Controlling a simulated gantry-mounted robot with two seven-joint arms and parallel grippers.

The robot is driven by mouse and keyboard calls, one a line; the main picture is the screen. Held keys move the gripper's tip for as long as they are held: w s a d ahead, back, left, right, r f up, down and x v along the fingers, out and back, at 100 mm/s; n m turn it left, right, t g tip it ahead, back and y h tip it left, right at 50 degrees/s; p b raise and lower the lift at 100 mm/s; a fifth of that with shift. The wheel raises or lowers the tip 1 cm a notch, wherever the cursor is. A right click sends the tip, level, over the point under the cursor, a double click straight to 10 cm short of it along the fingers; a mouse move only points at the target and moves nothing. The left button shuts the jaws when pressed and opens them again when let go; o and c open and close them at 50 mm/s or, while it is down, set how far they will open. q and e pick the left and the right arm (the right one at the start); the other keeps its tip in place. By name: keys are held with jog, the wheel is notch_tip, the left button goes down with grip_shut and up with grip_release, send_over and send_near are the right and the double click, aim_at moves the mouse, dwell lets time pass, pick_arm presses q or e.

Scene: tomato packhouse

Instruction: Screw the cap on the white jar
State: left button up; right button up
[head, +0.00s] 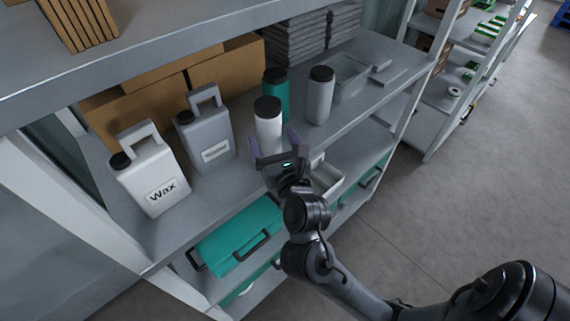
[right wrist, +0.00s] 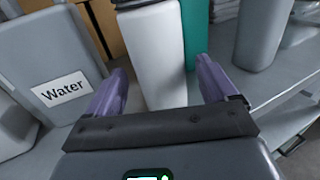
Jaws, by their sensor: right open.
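The white jar (head: 269,132) stands upright on the shelf and has a black cap (head: 267,106) on its top. Whether the cap is tight cannot be told. In the right wrist view the white jar (right wrist: 155,55) stands ahead, between the fingers' lines, with its top cut off by the frame edge. My right gripper (head: 273,145) is open and empty, in front of the jar's lower part. Its two purple fingers (right wrist: 160,85) are spread to either side of the jar, apart from it. My left gripper is not in view.
A teal jar (head: 277,87) stands behind and a grey jar (head: 319,98) to the right, both black-capped. Left are the Water jug (head: 206,130) and Wax jug (head: 150,176). An upper shelf (head: 150,50) overhangs the back left.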

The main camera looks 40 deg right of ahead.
jog(key=p+v, duration=0.4)
jog(key=v, duration=0.5)
dwell(0.4)
